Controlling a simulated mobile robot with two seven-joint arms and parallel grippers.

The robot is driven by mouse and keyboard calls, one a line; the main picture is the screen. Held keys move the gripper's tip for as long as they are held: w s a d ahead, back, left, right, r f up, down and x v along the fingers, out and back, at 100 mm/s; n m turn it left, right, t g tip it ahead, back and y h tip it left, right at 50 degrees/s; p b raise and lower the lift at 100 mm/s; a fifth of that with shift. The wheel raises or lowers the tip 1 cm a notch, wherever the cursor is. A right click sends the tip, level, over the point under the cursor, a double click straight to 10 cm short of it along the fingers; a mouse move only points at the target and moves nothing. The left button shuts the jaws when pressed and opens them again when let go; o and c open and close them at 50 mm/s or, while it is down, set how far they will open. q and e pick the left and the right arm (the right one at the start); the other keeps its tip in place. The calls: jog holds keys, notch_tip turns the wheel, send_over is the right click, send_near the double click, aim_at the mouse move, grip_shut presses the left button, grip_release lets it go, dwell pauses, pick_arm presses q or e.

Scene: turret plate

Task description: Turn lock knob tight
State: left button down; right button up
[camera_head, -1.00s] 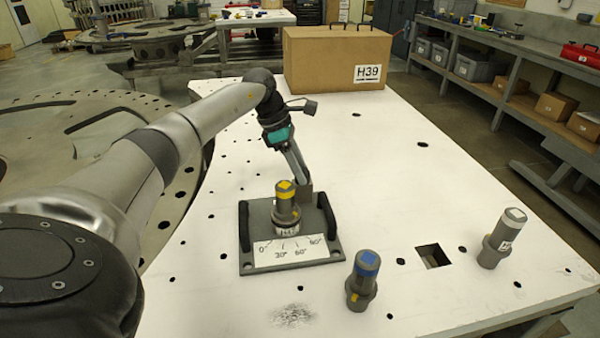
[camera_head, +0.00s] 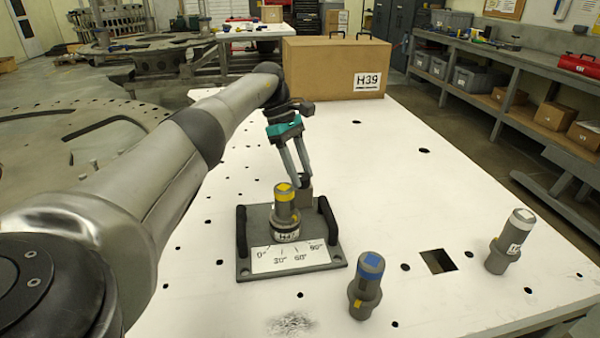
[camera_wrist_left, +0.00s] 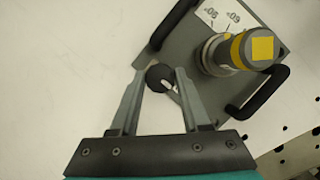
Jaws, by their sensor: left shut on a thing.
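The turret plate fixture (camera_head: 247,222) is a grey base with two black handles and an angle scale (camera_head: 291,257) marked 0 to 90 degrees. A grey cylinder with a yellow top (camera_head: 284,205) stands upright in it; it also shows in the left wrist view (camera_wrist_left: 229,53). The round black lock knob (camera_wrist_left: 158,77) is on the far side of the base, behind the cylinder in the head view. My left gripper (camera_head: 304,184) is shut on the knob, one finger on each side of it. The fingertips show closely in the left wrist view (camera_wrist_left: 159,73). My right gripper is out of view.
A blue-topped cylinder (camera_head: 367,285) and a white-topped cylinder (camera_head: 510,243) stand at the front right of the white table (camera_head: 420,190), beside a square hole (camera_head: 438,261). A cardboard box marked H39 (camera_head: 325,72) stands at the back. The table's right middle is clear.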

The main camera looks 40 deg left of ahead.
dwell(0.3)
pick_arm(q)
jog(key=shift+c, duration=1.8)
grip_release()
